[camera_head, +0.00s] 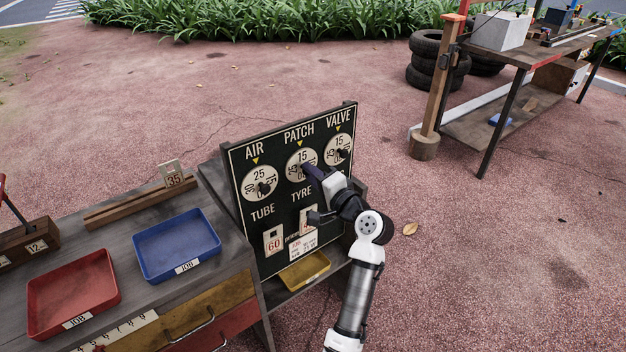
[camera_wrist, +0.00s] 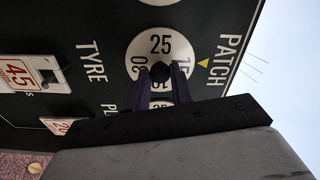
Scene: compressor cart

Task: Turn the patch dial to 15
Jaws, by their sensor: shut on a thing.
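The patch dial (camera_head: 303,157) is the middle one of three round white dials on the black board. Its 15 sits at the yellow pointer under the word PATCH. In the wrist view the dial (camera_wrist: 160,43) also has 15 on the side facing the pointer (camera_wrist: 203,63), with 25 at the top of the picture. My gripper (camera_head: 307,168) is at the dial, its fingers shut on the dark centre knob (camera_wrist: 160,72). The gripper (camera_wrist: 160,78) hides the dial's lower part in the wrist view.
The air dial (camera_head: 262,183) reads 25 on the left; the valve dial (camera_head: 338,149) is close on the right. Cards hang below, including a 60 (camera_head: 273,240). A blue tray (camera_head: 178,245) and red tray (camera_head: 72,293) stand on the cart. Open ground lies right.

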